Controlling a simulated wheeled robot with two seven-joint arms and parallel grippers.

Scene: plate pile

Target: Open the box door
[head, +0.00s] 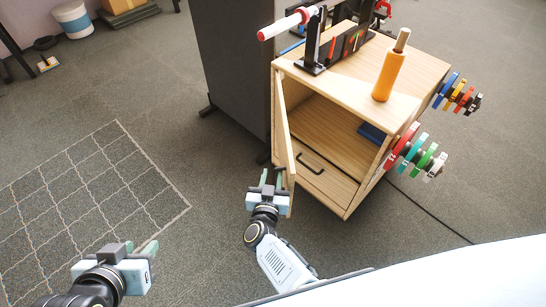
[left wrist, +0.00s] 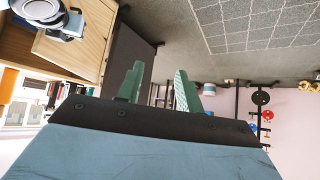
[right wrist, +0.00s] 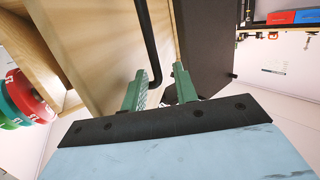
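The wooden box (head: 340,85) stands right of centre with its front opening exposed. Its door (head: 287,140) is swung out on the left side, seen nearly edge-on in the head view. The right wrist view shows the door panel (right wrist: 95,50) with a black handle (right wrist: 148,40). Contact cannot be told. My left gripper (head: 142,252) is open and empty at lower left, away from the box.
Inside the box are a blue object (head: 371,133) and a drawer (head: 325,180) with a black handle. An orange bottle (head: 389,75) and a black rack stand on top. Coloured discs (head: 412,150) stick out on the right side. A dark partition (head: 230,60) stands behind the door.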

